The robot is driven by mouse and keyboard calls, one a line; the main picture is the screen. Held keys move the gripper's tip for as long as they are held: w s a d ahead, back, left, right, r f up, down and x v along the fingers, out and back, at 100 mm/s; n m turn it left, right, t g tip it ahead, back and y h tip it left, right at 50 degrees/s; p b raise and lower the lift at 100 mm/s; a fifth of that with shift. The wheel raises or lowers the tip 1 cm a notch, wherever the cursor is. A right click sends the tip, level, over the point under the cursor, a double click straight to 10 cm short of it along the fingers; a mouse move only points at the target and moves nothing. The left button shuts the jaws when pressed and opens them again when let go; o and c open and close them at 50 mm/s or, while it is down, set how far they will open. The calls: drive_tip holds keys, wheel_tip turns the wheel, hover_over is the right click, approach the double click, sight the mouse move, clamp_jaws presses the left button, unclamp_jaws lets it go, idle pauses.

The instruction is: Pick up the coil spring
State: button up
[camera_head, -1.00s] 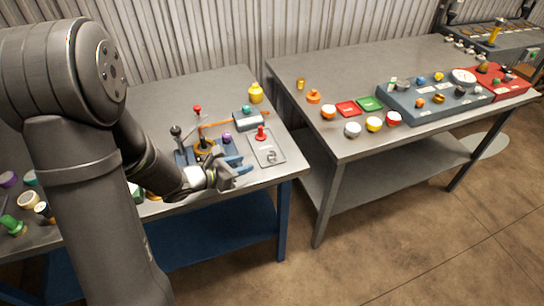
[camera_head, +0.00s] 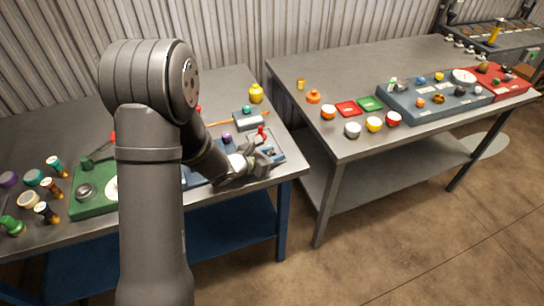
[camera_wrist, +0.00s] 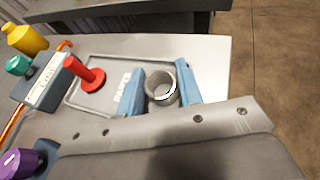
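The coil spring (camera_wrist: 162,88) looks like a short grey cylinder with an open top, standing upright on the flat grey parts tray (camera_wrist: 95,62) in the wrist view. My gripper (camera_wrist: 161,72) has its two blue fingers on either side of the spring, close to it. The fingers look spread, and I cannot tell whether either touches it. In the head view my gripper (camera_head: 267,152) is low over the right end of the left table, and the spring is hard to make out among the fingers.
A red-knobbed post (camera_wrist: 88,78) stands on the tray just left of my fingers. A blue-grey box with a teal knob (camera_wrist: 18,65), a yellow bottle (camera_wrist: 25,38) and a purple knob (camera_wrist: 18,162) are further left. The table's right edge is near, with open floor beyond.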

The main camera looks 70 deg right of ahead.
drive_tip(key=c, duration=0.6)
drive_tip(key=shift+r, duration=0.15)
